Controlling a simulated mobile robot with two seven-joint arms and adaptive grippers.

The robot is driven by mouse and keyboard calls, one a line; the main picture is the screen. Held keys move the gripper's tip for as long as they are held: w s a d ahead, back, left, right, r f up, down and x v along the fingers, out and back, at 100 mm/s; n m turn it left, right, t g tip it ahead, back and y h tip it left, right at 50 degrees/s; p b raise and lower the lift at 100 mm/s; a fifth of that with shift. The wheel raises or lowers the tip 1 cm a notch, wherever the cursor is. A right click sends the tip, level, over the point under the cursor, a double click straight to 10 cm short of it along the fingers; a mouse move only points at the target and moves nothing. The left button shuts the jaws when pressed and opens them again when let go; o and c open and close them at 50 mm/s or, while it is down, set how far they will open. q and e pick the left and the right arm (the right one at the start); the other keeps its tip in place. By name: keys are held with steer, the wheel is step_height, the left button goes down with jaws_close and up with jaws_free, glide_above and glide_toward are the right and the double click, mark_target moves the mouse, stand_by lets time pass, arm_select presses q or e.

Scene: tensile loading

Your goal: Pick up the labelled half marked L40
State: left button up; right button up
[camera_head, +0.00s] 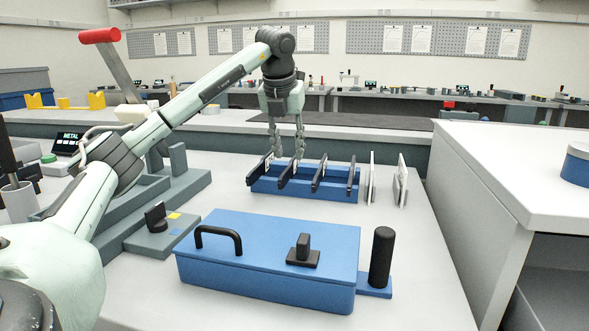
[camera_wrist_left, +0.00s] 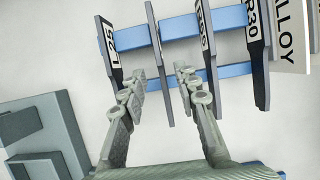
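A blue rack (camera_head: 315,190) on the bench holds several upright black labelled halves. My left gripper (camera_head: 287,153) points down over its left part, fingers apart. In the left wrist view the gripper (camera_wrist_left: 162,78) has one black half (camera_wrist_left: 160,55), seen nearly edge-on, between its fingers, with gaps showing on both sides. Another black half (camera_wrist_left: 108,45) with a white label stands left of the fingers. To the right are a half with a partly hidden label (camera_wrist_left: 206,35) and one reading R30 (camera_wrist_left: 255,50). I cannot read L40 on any of them. My right gripper is not in view.
Pale upright plates (camera_head: 402,180) stand right of the rack; one reads ALLOY (camera_wrist_left: 287,35) in the wrist view. A blue lidded box (camera_head: 265,250) with a black handle, and a black cylinder (camera_head: 381,257), stand in front. A grey stepped fixture (camera_head: 180,190) is at left.

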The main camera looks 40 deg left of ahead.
mark_target(291, 161)
arm_select(q)
steer(key=x, duration=0.5)
steer(key=shift+w+a, duration=0.1)
steer(key=shift+w, duration=0.1)
jaws_close()
steer(key=shift+r, duration=0.15)
